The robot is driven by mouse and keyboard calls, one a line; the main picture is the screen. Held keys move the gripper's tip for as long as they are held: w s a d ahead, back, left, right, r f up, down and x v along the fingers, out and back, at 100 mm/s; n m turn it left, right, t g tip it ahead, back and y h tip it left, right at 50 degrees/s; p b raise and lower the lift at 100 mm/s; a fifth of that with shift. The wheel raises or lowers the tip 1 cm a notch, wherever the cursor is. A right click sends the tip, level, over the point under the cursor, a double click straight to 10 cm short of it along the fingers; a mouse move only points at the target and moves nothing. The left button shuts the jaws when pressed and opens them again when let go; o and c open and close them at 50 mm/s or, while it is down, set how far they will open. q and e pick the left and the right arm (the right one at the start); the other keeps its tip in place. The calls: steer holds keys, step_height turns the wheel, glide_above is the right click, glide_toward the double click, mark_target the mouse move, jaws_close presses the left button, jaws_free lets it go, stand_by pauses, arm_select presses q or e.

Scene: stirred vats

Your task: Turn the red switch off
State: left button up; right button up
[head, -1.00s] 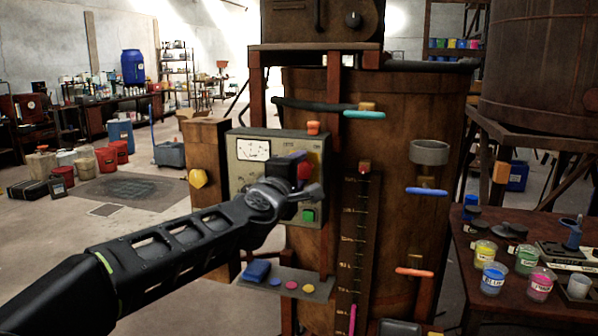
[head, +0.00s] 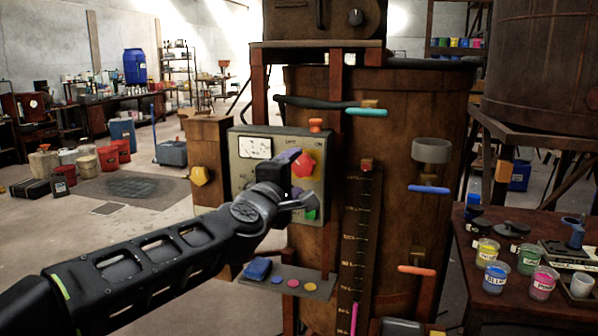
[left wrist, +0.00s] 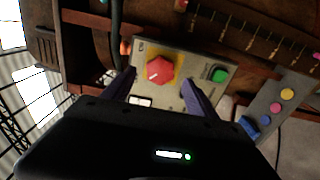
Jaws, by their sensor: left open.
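The red switch (head: 303,164) is a red knob on a yellow plate, on the grey control panel (head: 242,177) fixed to the front of the brown vat. It also shows in the left wrist view (left wrist: 159,69), ahead of and between my fingers. My left gripper (head: 300,192) is open, in front of the panel just below the red switch. In the left wrist view my left gripper (left wrist: 158,88) has its two fingers apart with nothing between them, and a gap to the knob seems to remain. The gripper hides part of the panel. My right gripper is not in view.
A green button (left wrist: 219,75) sits on the panel beside the switch. A small shelf (head: 318,288) with a blue block and coloured discs juts out below. The vat (head: 400,140) carries coloured handles. A table (head: 470,250) with paint cups stands at the right.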

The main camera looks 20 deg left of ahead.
arm_select(q)
steer(key=s, duration=0.3)
steer(key=shift+s, duration=0.1)
stand_by(0.3)
steer(key=s+d+f+m+g+h+p, duration=0.1)
steer(key=d+f+m+g, duration=0.25)
steer(key=f, duration=0.85)
steer(key=s+d+f+m+g+h+p, duration=0.15)
steer(key=f+m, duration=0.35)
steer(key=f, duration=0.7)
steer(key=d+f+m+g+p, duration=0.2)
steer(key=d+f+m+g, duration=0.15)
steer(key=f, duration=0.85)
steer(key=s+d+f+m+g+p, duration=0.1)
steer(key=s+d+f+m+g, duration=0.1)
steer(key=s+f, duration=0.55)
steer(key=s+d+f+m+g+p, duration=0.2)
steer(key=s+f, duration=0.4)
steer(key=f, duration=0.2)
steer(key=s+d+f+g+h+p, duration=0.1)
steer(key=s+f+g, duration=0.1)
steer(key=s, duration=0.6)
steer(key=s+d+f+g+p, duration=0.1)
steer(key=s+f+g+p, duration=0.1)
steer(key=s+f, duration=0.3)
steer(key=s+g, duration=0.1)
steer(key=s, duration=0.3)
steer(key=shift+s+d+h, duration=0.15)
steer(key=shift+d+h, duration=0.2)
